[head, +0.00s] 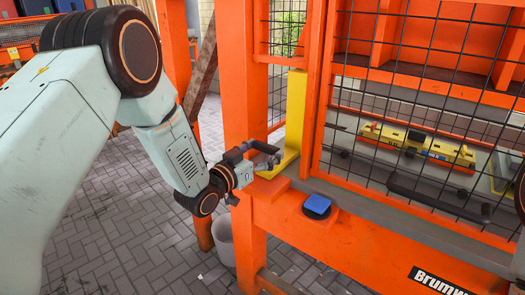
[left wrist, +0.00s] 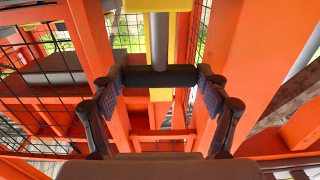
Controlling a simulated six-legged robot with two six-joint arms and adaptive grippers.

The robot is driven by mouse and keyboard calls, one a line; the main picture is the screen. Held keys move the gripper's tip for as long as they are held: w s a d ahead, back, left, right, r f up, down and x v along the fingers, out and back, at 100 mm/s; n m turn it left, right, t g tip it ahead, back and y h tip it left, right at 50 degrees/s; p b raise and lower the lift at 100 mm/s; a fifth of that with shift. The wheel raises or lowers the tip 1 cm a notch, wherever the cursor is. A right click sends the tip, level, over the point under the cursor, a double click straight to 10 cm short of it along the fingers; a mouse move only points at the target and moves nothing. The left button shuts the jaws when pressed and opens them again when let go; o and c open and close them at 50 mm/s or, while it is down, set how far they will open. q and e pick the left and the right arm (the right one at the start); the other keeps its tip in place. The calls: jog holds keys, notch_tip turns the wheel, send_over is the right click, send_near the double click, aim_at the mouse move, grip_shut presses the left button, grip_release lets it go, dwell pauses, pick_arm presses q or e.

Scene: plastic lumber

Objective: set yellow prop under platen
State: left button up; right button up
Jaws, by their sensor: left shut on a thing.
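The yellow prop (head: 296,112) is an upright yellow post with a wider foot, at the orange ledge in the middle of the head view. Its yellow face also shows at the top of the left wrist view (left wrist: 185,40). A grey rod (left wrist: 159,40) runs from it to a black crossbar handle (left wrist: 160,76). My left gripper (head: 264,154) is shut on this handle, with a pad at each end of the bar in the left wrist view. The head view does not settle whether the prop's foot touches the ledge. I cannot clearly pick out the platen. My right gripper is not in view.
The orange press frame (head: 242,75) and its black mesh guard (head: 430,70) stand close by. A blue button (head: 317,204) sits on the front ledge. Yellow tooling (head: 415,143) lies behind the mesh. A grey bin (head: 223,238) stands below. The brick floor at left is open.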

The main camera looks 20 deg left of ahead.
pick_arm(q)
jog(key=shift+r, duration=0.1)
jog(key=c, duration=0.5)
jog(key=shift+o, duration=0.2)
jog(key=b+x, duration=0.1)
jog(key=x, duration=0.3)
jog(key=shift+w, duration=0.15)
jog(key=shift+r, duration=0.15)
jog(key=o, duration=1.3)
jog(key=shift+c, duration=0.2)
jog(key=o, duration=0.4)
jog(key=v, duration=1.2)
